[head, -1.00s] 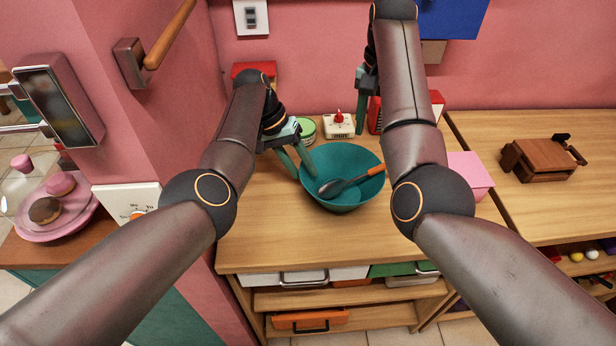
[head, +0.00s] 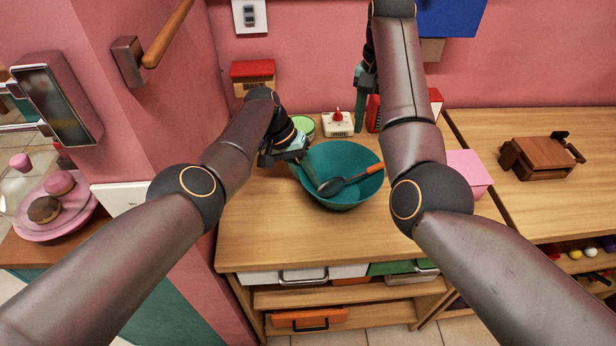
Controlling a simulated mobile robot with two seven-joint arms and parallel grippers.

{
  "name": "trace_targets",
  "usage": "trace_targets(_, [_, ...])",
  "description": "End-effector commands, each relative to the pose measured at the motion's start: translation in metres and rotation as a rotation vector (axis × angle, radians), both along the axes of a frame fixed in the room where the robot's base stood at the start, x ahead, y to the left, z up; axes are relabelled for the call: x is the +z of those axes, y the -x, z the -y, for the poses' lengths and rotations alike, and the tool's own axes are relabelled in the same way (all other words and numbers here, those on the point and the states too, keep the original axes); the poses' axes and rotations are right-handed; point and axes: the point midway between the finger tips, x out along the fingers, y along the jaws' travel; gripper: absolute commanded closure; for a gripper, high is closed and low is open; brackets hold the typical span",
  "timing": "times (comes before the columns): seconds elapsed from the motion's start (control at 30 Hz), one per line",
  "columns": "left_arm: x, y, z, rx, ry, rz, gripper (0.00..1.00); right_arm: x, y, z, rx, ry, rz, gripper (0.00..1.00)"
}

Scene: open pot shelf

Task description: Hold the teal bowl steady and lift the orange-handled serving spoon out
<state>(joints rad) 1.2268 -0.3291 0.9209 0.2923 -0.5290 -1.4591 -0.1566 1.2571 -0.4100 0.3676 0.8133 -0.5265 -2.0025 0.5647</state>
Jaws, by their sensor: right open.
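The teal bowl (head: 342,198) stands upright on the wooden counter. The serving spoon (head: 333,187) lies in it, its dark head low on the left and its orange handle (head: 375,168) resting over the right rim. My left gripper (head: 308,176) is at the bowl's left rim, with teal finger parts against or just inside the rim. Its jaw gap is hidden, so I cannot tell whether it grips the rim. My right gripper (head: 361,112) is open, pointing down behind the bowl, partly hidden by my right arm, and apart from bowl and spoon.
Behind the bowl are a green-lidded tin (head: 304,126), a white timer with a red knob (head: 338,123) and a red box (head: 374,114). A pink box (head: 468,170) stands right of the bowl, partly behind my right arm. The counter (head: 300,240) in front is clear.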

Motion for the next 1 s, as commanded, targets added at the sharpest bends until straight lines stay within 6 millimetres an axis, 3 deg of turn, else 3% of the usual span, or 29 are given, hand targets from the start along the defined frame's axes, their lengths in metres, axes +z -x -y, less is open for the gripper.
trace_targets(0.17, [0.0, 0.0, -0.0001, 0.0, 0.0, 0.0, 1.0, 0.0, 0.0, 0.0, 0.0, 0.0, 0.0, 0.5])
trace_targets(1.0, [-0.0002, 0.0003, -0.0001, 0.0, -0.001, -0.001, 1.0, 0.0, 0.0, 0.0, 0.0, 0.0, 0.0, 0.5])
